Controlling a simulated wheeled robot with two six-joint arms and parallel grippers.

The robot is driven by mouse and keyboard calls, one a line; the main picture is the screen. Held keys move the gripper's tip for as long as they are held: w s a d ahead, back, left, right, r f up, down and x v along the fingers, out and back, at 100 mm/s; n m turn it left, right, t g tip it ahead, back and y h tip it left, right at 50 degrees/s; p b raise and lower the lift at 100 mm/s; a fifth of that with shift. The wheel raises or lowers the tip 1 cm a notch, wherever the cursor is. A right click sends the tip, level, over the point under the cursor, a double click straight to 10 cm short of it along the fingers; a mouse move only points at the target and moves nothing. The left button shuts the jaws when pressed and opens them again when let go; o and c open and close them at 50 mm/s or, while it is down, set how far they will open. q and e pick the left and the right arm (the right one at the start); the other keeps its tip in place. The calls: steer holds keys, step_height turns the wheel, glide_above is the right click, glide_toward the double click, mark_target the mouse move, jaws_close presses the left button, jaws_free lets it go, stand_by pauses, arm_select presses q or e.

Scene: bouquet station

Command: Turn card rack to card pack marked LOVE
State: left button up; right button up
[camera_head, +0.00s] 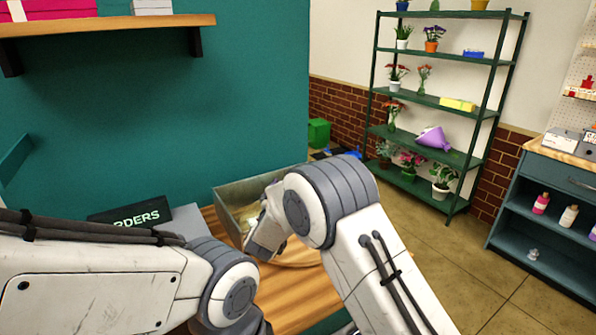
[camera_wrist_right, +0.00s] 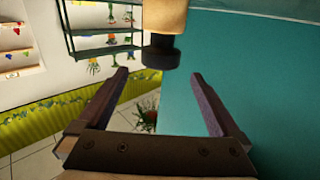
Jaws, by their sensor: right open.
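I cannot make out a card rack or a pack marked LOVE in either view. My right gripper (camera_wrist_right: 160,75) is open in the right wrist view, with nothing between its fingers. Beyond the fingertips, at the top, is a beige block with a black round end (camera_wrist_right: 165,52); I cannot tell what it belongs to. In the head view my right arm bends down over the wooden counter (camera_head: 290,307) and hides part of it. A rounded wooden edge (camera_head: 300,256) shows beside that arm. My left gripper is not visible; only its arm shows at lower left.
An open grey metal tray (camera_head: 232,196) and a dark sign reading "RDERS" (camera_head: 135,212) are at the counter's back. A teal wall (camera_head: 200,120) stands behind, with a wooden shelf (camera_head: 110,24) above. A green plant rack (camera_head: 445,103) and blue cabinet (camera_head: 550,205) stand right, across open floor.

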steer(key=shift+w+r, duration=0.1)
steer(key=shift+w, duration=0.1)
steer(key=p+x, duration=0.3)
steer(key=x, duration=0.5)
steer(key=shift+d+r, duration=0.1)
steer(key=shift+x, duration=1)
jaws_close()
